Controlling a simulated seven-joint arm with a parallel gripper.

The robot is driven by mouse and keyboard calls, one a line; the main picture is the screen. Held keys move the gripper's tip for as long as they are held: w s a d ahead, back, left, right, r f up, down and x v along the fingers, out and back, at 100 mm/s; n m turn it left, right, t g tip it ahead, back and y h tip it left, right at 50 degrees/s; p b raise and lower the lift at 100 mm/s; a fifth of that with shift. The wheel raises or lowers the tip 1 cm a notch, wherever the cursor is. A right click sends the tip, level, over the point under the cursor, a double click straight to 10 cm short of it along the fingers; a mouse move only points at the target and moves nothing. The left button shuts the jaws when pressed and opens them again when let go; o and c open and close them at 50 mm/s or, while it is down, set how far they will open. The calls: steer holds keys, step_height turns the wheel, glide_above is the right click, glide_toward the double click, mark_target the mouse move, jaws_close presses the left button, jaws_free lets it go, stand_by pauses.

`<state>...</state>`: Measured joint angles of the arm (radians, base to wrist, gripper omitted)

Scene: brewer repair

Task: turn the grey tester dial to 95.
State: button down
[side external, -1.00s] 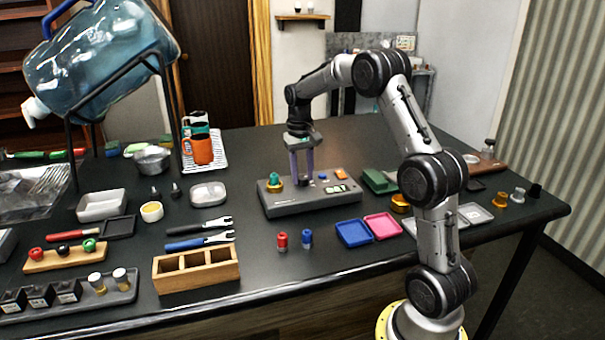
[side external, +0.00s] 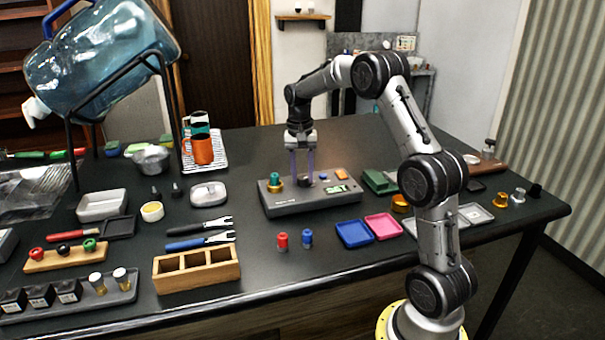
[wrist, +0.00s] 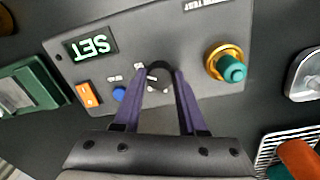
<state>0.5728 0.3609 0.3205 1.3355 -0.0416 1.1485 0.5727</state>
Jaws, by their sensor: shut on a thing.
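The grey tester (side external: 285,207) sits on the black table. In the wrist view, its panel (wrist: 205,65) carries a dark round dial (wrist: 159,75) with pale marks on its front. My gripper (side external: 303,178) points down over the tester. Its two purple fingers (wrist: 161,84) are shut on the dial, one at each side. The display (wrist: 91,45) reads "SET" in lit letters; no number is legible. An orange switch (wrist: 87,94) and a blue button (wrist: 119,93) sit beside the dial. The fingers hide part of the dial's surroundings.
A teal knob on a brass ring (wrist: 231,68) stands up from the tester close to my fingers. A green box (side external: 378,182) stands to the tester's right. Blue (side external: 354,233) and pink (side external: 383,225) trays lie in front. An orange mug (side external: 203,149) stands behind left.

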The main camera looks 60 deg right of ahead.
mark_target(301, 177)
steer(key=shift+c, duration=2.3)
jaws_free()
step_height(301, 177, up, 14)
steer(key=shift+w+a, duration=0.15)
steer(key=shift+w, duration=0.1)
steer(key=shift+f, duration=0.1)
